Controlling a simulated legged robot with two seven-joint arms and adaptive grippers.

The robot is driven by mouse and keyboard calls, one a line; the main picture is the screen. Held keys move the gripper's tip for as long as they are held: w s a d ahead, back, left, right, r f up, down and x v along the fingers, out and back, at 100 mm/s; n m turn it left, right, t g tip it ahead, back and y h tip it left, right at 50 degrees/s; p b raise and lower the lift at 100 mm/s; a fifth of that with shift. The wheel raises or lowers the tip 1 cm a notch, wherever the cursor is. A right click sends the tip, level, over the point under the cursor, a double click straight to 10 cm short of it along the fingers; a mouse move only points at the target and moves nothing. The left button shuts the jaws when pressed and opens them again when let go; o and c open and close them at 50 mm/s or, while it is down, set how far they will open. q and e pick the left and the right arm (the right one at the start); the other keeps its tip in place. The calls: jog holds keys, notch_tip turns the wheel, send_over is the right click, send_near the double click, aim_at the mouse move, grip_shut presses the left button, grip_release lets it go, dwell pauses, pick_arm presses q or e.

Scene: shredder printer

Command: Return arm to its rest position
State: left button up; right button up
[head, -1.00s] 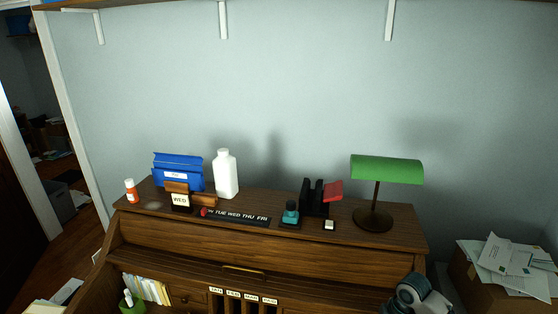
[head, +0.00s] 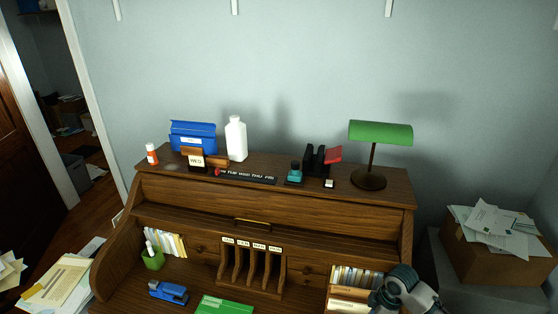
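Part of my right arm (head: 405,292), in grey and white, shows at the lower right of the head view, in front of the desk's right side. Its gripper is not visible. My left arm and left gripper are not in the picture. The wooden roll-top desk (head: 290,208) stands against the wall, with its cubbies and work surface in view.
A green lamp (head: 380,133), a white bottle (head: 236,139), a blue box (head: 193,136) and small items stand on the desk top. A blue stapler (head: 168,292) lies below. A cardboard box of papers (head: 490,250) stands at right, and loose papers (head: 62,282) lie at left.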

jog(key=s+a+f+m+t+y, duration=0.15)
jog(key=s+a+f+m, duration=0.25)
jog(key=s+a+f, duration=0.9)
jog(key=s+d+m+t+h, duration=0.25)
jog(key=s+d+m, duration=0.25)
jog(key=s+m, duration=0.6)
jog(key=s+f+n+g, duration=0.2)
jog(key=s+f, duration=0.1)
jog(key=f, duration=2.4)
jog(key=s+d+f+g, duration=0.1)
jog(key=s+d+f, duration=0.2)
jog(key=s+f, duration=1.3)
jog(key=shift+s, duration=1.05)
jog(key=shift+d+f, duration=0.1)
